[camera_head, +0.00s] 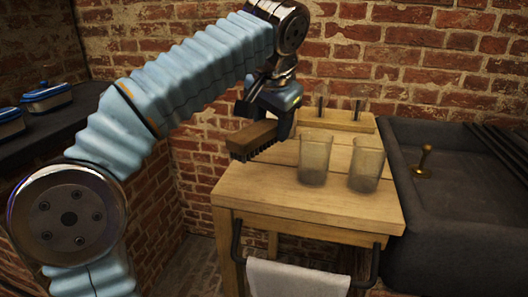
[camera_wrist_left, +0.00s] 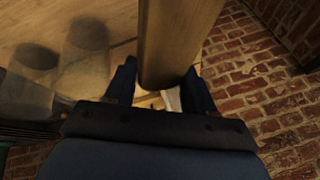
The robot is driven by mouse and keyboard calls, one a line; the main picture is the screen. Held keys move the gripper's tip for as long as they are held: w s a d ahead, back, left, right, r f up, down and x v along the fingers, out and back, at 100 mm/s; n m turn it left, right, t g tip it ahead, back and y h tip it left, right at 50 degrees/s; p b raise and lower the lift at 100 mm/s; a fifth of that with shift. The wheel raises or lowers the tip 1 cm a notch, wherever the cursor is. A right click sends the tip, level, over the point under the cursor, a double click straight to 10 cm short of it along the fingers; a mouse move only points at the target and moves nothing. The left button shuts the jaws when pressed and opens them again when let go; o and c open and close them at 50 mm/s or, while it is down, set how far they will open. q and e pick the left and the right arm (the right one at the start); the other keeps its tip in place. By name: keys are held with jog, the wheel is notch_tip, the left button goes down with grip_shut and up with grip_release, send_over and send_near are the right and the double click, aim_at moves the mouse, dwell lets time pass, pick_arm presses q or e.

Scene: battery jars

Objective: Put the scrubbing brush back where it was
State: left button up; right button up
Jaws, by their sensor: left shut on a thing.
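The scrubbing brush (camera_head: 251,138) has a brown wooden back and dark bristles facing down. My left gripper (camera_head: 283,122) is shut on it and holds it near the left side of the wooden table (camera_head: 255,192), seemingly above the top. In the left wrist view the brush's wooden back (camera_wrist_left: 175,35) runs up from between the fingers of my left gripper (camera_wrist_left: 160,90). Two cloudy glass jars, a left jar (camera_head: 314,160) and a right jar (camera_head: 365,166), stand upright on the table, right of the brush. My right gripper is not in view.
A small wooden rack (camera_head: 335,121) with dark pegs stands at the table's back. A dark stone sink (camera_head: 450,195) with a brass fitting (camera_head: 423,163) adjoins on the right. A white towel (camera_head: 295,280) hangs from the front rail.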

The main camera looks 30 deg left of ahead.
pick_arm(q)
jog(key=w+f, duration=0.1)
jog(key=a+f, duration=0.1)
jog(key=f, duration=0.1)
jog(key=w+a+f, duration=0.1)
jog(key=shift+w+a+f, duration=0.1)
jog(key=shift+w+f, duration=0.05)
jog(key=shift+w, duration=0.15)
jog(key=f, duration=0.1)
jog(key=f+b, duration=0.1)
jog(key=shift+w+a+f, duration=0.2)
jog(key=shift+a+f, duration=0.05)
jog(key=shift+f, duration=0.15)
jog(key=shift+d+f, duration=0.1)
jog(key=shift+f, duration=0.35)
jog(key=o, duration=1.1)
jog(key=shift+f, duration=0.15)
jog(key=shift+d+r, duration=0.1)
jog(key=shift+r, duration=0.3)
jog(key=p+v, duration=0.2)
jog(key=v, duration=0.9)
jog(key=shift+s+r, duration=0.2)
